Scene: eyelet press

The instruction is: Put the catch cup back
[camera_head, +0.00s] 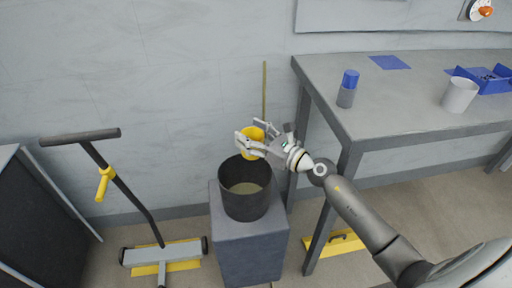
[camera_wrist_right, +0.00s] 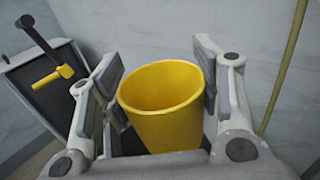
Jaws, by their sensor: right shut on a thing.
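The yellow catch cup (camera_head: 252,141) is between the fingers of my right gripper (camera_head: 250,143), above the back rim of a dark bin. In the right wrist view the cup (camera_wrist_right: 165,100) stands mouth-up between the two fingers, and its inside looks empty as far as it shows. My right gripper (camera_wrist_right: 160,95) is shut on the cup. The lower part of the cup is hidden by the gripper. My left gripper is not in view.
The dark bin (camera_head: 232,205) stands on a grey pedestal (camera_head: 250,250). On the right a grey table (camera_head: 400,112) holds a blue-topped container (camera_head: 347,90), a blue mat (camera_head: 390,62), a white cup (camera_head: 459,95) and a blue tray (camera_head: 490,80). A wheeled sweeper (camera_head: 165,254) stands left.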

